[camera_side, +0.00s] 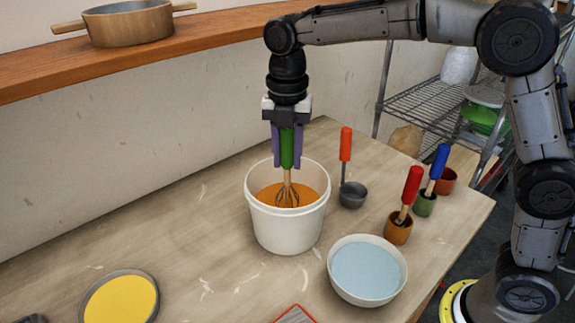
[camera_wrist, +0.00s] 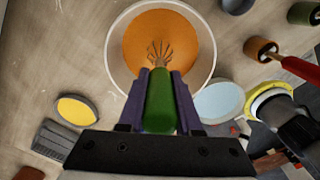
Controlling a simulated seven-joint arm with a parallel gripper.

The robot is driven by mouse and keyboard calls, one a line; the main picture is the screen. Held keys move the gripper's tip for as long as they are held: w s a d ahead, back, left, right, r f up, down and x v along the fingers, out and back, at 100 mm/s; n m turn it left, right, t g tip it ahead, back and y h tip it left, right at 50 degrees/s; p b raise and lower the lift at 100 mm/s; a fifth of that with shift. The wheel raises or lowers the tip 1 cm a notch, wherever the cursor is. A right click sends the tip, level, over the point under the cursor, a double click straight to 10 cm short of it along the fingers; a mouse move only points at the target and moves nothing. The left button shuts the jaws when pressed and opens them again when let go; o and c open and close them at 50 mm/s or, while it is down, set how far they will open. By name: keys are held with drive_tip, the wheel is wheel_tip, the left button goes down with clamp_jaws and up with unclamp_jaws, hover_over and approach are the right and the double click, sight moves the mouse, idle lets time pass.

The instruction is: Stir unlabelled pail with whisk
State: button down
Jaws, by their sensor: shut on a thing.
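A white pail (camera_side: 287,228) with no visible label stands on the table and holds orange liquid (camera_side: 267,196). My gripper (camera_side: 287,160) points down over the pail, its purple fingers shut on the green handle of a whisk (camera_side: 287,150). The whisk's wires (camera_side: 287,194) hang inside the pail, at or in the orange surface; how deep they reach cannot be told. In the wrist view the green handle (camera_wrist: 159,103) is between the fingers, and the wires (camera_wrist: 160,50) show against the orange inside the pail rim (camera_wrist: 112,55).
A bowl of pale blue liquid (camera_side: 367,270) stands right of the pail. A yellow-filled dish (camera_side: 122,300) lies at front left. A shelf (camera_side: 200,42) bears a pot (camera_side: 130,25).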

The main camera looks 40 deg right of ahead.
drive_tip(key=shift+r, duration=5.45)
drive_tip(key=shift+r, duration=1.9)
